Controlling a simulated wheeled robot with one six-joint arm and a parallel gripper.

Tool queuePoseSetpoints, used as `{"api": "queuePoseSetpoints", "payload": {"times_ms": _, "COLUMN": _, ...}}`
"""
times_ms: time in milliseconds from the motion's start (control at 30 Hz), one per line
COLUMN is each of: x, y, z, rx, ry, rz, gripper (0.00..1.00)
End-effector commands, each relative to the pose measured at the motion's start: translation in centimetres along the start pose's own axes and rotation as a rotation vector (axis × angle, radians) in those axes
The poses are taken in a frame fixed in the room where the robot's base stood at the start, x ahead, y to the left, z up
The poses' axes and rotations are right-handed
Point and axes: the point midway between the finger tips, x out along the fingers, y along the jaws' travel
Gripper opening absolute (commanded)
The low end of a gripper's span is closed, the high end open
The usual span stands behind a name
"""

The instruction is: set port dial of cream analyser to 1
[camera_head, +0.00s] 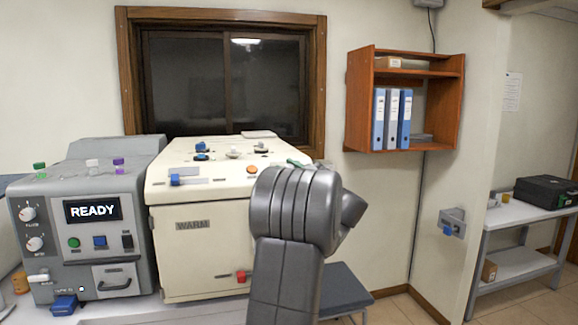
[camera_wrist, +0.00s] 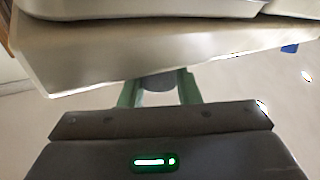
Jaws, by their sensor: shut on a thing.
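The cream analyser (camera_head: 200,230) is a large cream box on the bench, with a "WARM" display on its front. In the head view my grey arm stands in front of its right part and hides that side. A bit of green, seemingly a finger of my gripper, shows past the arm at the analyser's top right edge. In the wrist view the two green fingers of my gripper (camera_wrist: 158,90) are closed about a dark grey rounded piece (camera_wrist: 155,82), seemingly the port dial, against the cream body (camera_wrist: 150,55). Its markings and setting cannot be read.
A grey machine (camera_head: 90,225) showing "READY" stands left of the analyser, with two dials and coloured-capped vials. Knobs and a blue switch (camera_head: 175,180) sit on the analyser's top. A dark stool (camera_head: 350,288) is at right, and a wall shelf (camera_head: 405,100) hangs behind.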

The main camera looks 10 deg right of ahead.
Motion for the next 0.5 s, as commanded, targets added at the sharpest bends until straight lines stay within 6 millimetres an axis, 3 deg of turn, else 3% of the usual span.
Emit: {"api": "queuePoseSetpoints", "payload": {"times_ms": 500, "x": 0.03, "y": 0.05, "z": -0.12, "rx": -0.028, "ry": 0.008, "rz": -0.126, "gripper": 0.07}}
